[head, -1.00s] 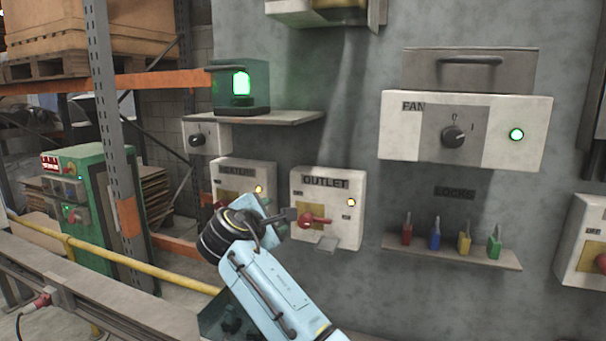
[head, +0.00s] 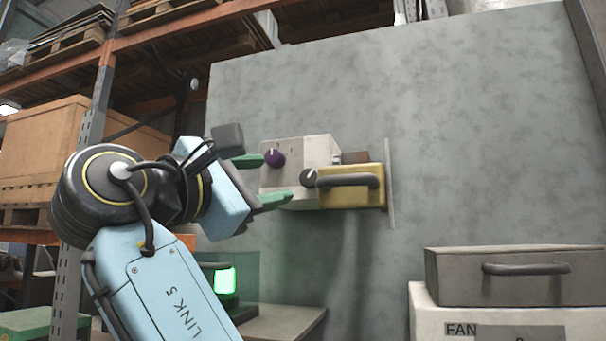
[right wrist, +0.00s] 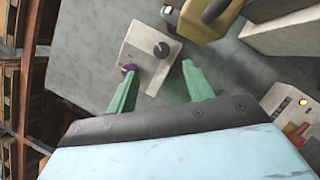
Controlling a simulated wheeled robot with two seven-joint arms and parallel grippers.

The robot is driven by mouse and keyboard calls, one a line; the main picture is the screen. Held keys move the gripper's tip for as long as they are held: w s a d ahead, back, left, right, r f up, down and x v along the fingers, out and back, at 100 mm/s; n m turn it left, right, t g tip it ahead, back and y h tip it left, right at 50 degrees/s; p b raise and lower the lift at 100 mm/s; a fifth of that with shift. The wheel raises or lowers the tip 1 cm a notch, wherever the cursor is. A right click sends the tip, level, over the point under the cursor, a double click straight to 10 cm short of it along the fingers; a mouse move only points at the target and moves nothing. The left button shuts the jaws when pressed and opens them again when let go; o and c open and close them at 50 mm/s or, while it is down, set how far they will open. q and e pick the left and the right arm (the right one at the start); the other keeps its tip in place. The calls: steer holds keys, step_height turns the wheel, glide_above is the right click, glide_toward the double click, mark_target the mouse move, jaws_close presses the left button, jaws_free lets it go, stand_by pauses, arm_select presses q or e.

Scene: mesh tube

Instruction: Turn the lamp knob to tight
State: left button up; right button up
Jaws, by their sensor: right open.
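A white box (head: 322,150) is on the grey wall panel, with a purple knob (head: 274,157) and a dark grey knob (head: 309,178). I read no label on it, so I cannot tell which knob is the lamp's. My right gripper (head: 277,178) is open and empty in front of the box. In the right wrist view the purple knob (right wrist: 130,69) shows close beside the left finger's tip, and the dark knob (right wrist: 161,49) lies beyond the gap between the fingers. Contact cannot be told. A green lit lamp (head: 225,281) is lower down, partly behind my arm. My left gripper is out of view.
A yellow box with a dark handle (head: 350,195) juts out right beside the knobs. A grey handled box (head: 505,276) sits on the FAN box (head: 500,318) at the lower right. Bare wall lies between. Shelving with pallets stands at the left.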

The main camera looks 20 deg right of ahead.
mark_target(308, 177)
steer(key=p+x, duration=0.3)
steer(key=x, duration=0.7)
steer(key=shift+w+a, duration=0.1)
steer(key=shift+w, duration=0.3)
steer(key=shift+w+d, duration=0.2)
steer(key=shift+d, duration=0.15)
steer(key=shift+s, duration=0.1)
steer(key=shift+c, duration=1.1)
steer(key=c, duration=0.8)
arm_select(q)
steer(key=s+r, duration=0.2)
steer(key=r, duration=0.1)
steer(key=shift+r, duration=0.2)
arm_select(e)
steer(key=shift+o, duration=0.2)
